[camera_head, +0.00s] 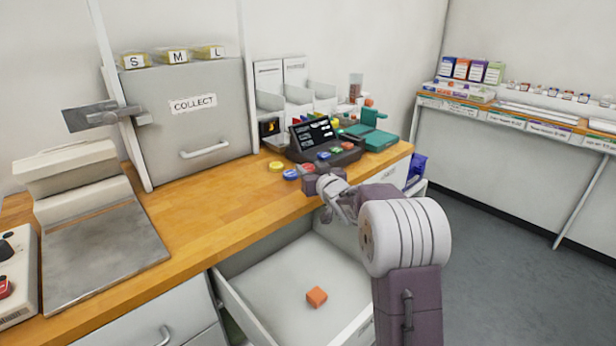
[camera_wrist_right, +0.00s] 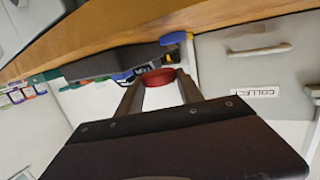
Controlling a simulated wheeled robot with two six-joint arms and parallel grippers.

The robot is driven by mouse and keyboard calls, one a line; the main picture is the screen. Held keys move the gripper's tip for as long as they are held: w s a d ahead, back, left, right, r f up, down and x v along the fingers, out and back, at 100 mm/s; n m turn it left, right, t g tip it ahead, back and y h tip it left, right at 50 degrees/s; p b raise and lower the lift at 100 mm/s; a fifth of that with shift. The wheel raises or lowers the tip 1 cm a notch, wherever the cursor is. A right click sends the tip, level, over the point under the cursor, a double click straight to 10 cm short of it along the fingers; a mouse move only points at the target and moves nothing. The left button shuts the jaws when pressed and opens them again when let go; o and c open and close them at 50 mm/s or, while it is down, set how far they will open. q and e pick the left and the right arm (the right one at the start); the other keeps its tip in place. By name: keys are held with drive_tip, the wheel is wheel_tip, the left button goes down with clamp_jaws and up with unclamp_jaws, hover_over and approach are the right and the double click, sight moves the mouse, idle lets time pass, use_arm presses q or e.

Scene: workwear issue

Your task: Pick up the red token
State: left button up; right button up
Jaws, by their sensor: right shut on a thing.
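The red token (camera_wrist_right: 158,77) sits between the two fingertips of my right gripper (camera_wrist_right: 160,88) in the right wrist view. The gripper is shut on it. In the head view my right gripper (camera_head: 312,178) is over the right part of the wooden counter, and a small red patch of the token (camera_head: 308,168) shows at its tip. The gripper hides part of the token there, and I cannot tell whether the token is clear of the counter. My left gripper is not in view.
A yellow token (camera_head: 276,166) and a blue token (camera_head: 290,174) lie just left of the gripper. A dark terminal (camera_head: 316,135) stands behind it. Below, an open drawer (camera_head: 270,280) holds an orange block (camera_head: 316,296). The counter's middle (camera_head: 215,200) is clear.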

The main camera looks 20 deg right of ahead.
drive_tip(key=w+d+r+p, duration=0.3)
drive_tip(key=d+r+p, duration=0.3)
drive_tip(key=d, duration=0.4)
drive_tip(key=shift+d+p, duration=0.3)
drive_tip(key=shift+p, duration=0.1)
